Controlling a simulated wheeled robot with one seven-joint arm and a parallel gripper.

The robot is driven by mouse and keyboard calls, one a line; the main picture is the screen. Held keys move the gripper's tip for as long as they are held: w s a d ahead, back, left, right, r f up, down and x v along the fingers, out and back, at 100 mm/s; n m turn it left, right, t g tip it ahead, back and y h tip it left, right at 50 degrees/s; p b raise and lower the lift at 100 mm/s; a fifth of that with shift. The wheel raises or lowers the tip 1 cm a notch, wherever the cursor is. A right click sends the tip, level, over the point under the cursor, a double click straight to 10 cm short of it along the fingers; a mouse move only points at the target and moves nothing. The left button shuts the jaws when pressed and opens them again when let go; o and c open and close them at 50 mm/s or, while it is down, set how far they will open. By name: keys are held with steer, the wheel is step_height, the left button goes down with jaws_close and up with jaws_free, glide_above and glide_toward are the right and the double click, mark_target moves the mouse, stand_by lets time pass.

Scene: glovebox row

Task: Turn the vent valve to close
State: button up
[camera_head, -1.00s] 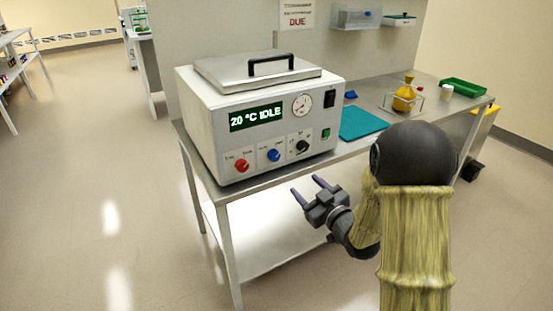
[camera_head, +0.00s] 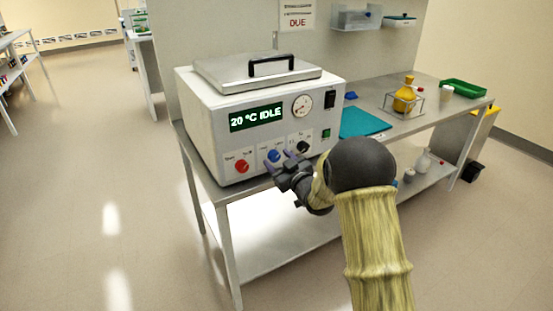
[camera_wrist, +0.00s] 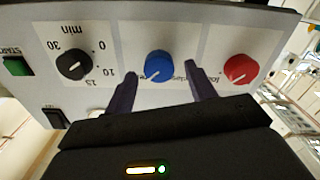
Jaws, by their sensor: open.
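The boxy oven unit (camera_head: 215,150) on the bench has a red knob (camera_head: 242,166), a blue knob (camera_head: 273,155) and a black timer knob (camera_head: 303,146) on its front panel. Which one is the vent valve I cannot read from the small labels. My gripper (camera_head: 279,160) is open and close in front of the panel at the blue knob. In the wrist view, the blue knob (camera_wrist: 158,66) shows between my two open fingers (camera_wrist: 160,82), apart from both. Its white pointer line slants toward the lower left there. The red knob (camera_wrist: 238,68) and black knob (camera_wrist: 73,65) lie outside the fingers.
A green start button (camera_wrist: 17,66) and black power switch (camera_wrist: 54,118) are also on the panel. A teal mat (camera_head: 362,121), yellow flask (camera_head: 404,96) and green tray (camera_head: 463,88) lie to the right on the bench. The floor at left is clear.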

steer(key=shift+x, duration=0.85)
steer(key=c, duration=1)
steer(key=shift+o, duration=0.2)
